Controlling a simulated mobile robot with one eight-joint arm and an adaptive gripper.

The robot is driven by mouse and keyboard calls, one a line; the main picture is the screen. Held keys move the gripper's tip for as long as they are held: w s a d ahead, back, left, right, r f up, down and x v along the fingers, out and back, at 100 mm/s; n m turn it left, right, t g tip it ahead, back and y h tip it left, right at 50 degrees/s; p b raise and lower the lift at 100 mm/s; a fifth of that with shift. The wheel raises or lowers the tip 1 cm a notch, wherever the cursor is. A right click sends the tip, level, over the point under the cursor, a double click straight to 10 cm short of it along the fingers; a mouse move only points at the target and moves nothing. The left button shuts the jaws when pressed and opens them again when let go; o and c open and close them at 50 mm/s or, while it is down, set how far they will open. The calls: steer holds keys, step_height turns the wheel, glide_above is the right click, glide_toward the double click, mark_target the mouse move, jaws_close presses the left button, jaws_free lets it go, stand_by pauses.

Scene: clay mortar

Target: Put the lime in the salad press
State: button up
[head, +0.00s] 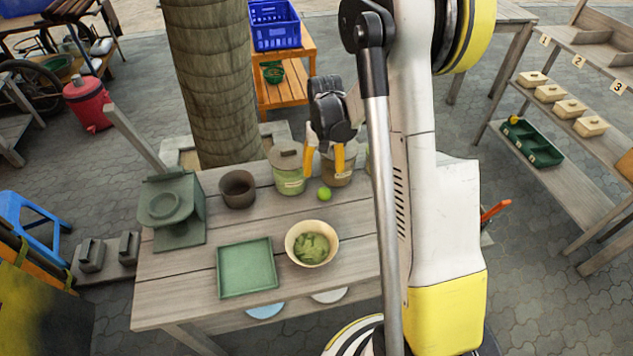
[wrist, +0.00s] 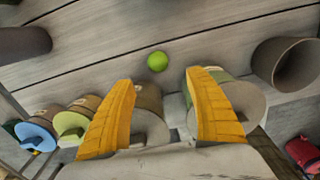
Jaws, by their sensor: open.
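The lime (head: 325,193) is a small bright green ball on the wooden table, in front of the lidded jars. In the wrist view the lime (wrist: 157,61) lies just beyond the fingertips, about midway between them. My gripper (head: 325,168) has its two yellow-orange fingers spread and empty; they point down near the jars, behind the lime in the head view. The wrist view also shows my gripper (wrist: 158,77) open and not touching the lime. A green press-like device (head: 172,205) with a long lever leaning up and left stands at the table's left end; I take it as the salad press.
A brown clay pot (head: 237,188) stands between the press and the green-labelled jar (head: 288,172). A brown jar (head: 338,168) stands by my fingers. A bowl of greens (head: 306,258) and a green tray (head: 246,283) sit at the front. My arm hides the table's right side.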

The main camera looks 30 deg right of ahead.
mark_target(324, 189)
step_height(324, 189, down, 5)
steer(key=shift+s+f+b, duration=0.1)
steer(key=shift+s+b, duration=0.05)
steer(key=shift+b, duration=0.75)
step_height(324, 189, down, 6)
steer(key=b, duration=0.2)
steer(key=shift+d+r+b, duration=0.15)
steer(key=shift+r+b, duration=0.1)
steer(key=shift+b, duration=0.15)
steer(key=shift+r, duration=0.1)
steer(key=c, duration=1.4)
